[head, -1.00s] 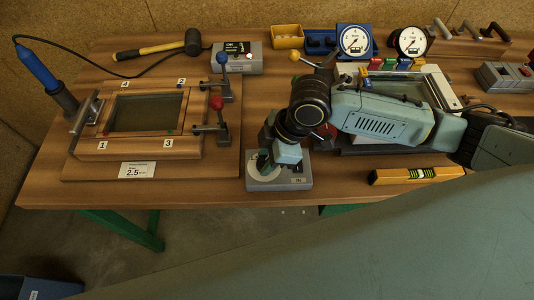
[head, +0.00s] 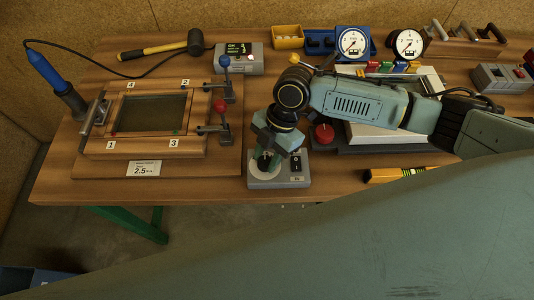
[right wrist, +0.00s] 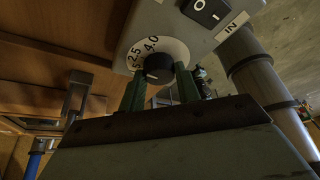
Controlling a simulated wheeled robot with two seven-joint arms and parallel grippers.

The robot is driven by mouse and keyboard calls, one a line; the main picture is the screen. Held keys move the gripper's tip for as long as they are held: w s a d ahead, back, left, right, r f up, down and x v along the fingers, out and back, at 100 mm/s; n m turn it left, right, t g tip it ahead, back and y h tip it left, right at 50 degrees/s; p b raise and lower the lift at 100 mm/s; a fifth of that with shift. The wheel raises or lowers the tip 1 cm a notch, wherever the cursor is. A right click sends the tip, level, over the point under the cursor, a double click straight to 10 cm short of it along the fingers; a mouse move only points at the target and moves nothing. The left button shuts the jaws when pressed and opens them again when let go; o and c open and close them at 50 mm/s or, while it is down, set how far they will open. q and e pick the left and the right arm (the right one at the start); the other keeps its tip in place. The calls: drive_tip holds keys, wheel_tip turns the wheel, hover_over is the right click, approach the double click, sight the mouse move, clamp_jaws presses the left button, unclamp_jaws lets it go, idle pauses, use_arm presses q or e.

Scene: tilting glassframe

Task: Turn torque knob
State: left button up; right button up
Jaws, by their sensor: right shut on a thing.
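The torque knob (right wrist: 159,68) is a small black knob on a white round dial (right wrist: 172,46) marked with numbers, among them 2.5 and 4.0. The dial sits on a grey control box (head: 280,182) at the bench's front edge, with a black I/O rocker switch (right wrist: 206,12) beside it. My right gripper (head: 264,163) points down over the dial and is shut on the knob; its green fingers (right wrist: 160,88) stand on either side of it in the right wrist view. In the head view the gripper hides the knob. My left gripper is not in view.
A wooden frame (head: 150,147) with red and blue clamps and a 2.5 card (head: 144,168) lies left. A blue screwdriver (head: 47,72) stands at far left. A red button (head: 324,134) is close right of my gripper. A yellow level (head: 395,174) lies at the front right.

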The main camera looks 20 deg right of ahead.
idle(0.3)
drive_tip(key=o, duration=1)
drive_tip(key=v, duration=1.3)
drive_tip(key=shift+w+r, duration=0.1)
drive_tip(key=shift+r, duration=0.1)
